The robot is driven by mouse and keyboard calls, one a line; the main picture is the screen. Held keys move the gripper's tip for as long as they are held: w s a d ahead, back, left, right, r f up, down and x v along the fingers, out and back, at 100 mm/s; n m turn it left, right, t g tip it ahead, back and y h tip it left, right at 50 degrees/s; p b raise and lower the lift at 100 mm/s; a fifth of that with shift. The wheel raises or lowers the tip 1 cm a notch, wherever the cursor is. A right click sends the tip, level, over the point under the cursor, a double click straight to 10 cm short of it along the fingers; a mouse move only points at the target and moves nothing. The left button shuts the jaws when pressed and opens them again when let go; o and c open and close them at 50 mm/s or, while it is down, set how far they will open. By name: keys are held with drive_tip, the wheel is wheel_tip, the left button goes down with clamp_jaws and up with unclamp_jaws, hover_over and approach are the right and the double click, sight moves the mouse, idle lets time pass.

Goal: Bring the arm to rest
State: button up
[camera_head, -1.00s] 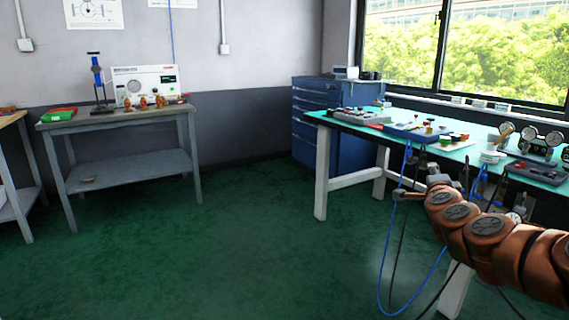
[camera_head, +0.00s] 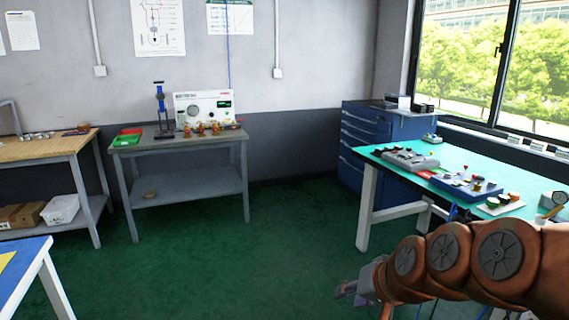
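My arm, with copper-brown jointed links, reaches in from the right edge of the head view. It stretches to the left, low in front of the green-topped bench (camera_head: 385,157). My gripper (camera_head: 345,291) is at the arm's left end, over the green floor and apart from the bench. It is small and partly hidden by my own arm links, so the state of its fingers is unclear. I see nothing clearly held in it.
A grey bench (camera_head: 190,143) with a test unit (camera_head: 204,106) stands at the back wall. A wooden bench (camera_head: 45,148) is at left, and a blue-topped table (camera_head: 22,262) at front left. A blue drawer cabinet (camera_head: 367,135) stands behind the green-topped bench. The middle floor is clear.

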drive_tip(key=s+d+r+n+g+h+p, duration=0.1)
drive_tip(key=s+p, duration=0.3)
drive_tip(key=s, duration=0.4)
drive_tip(key=s+d+r+g+h+p, duration=0.1)
drive_tip(key=s+d+r+g+p, duration=0.1)
drive_tip(key=s, duration=0.7)
drive_tip(key=s+d+r+n+g+h+p, duration=0.1)
drive_tip(key=s+r+g+p, duration=0.3)
drive_tip(key=s, duration=0.4)
drive_tip(key=shift+s+d+n+g+h+p, duration=0.35)
drive_tip(key=shift+g+p, duration=0.35)
drive_tip(key=shift+p, duration=0.35)
drive_tip(key=shift+w, duration=0.1)
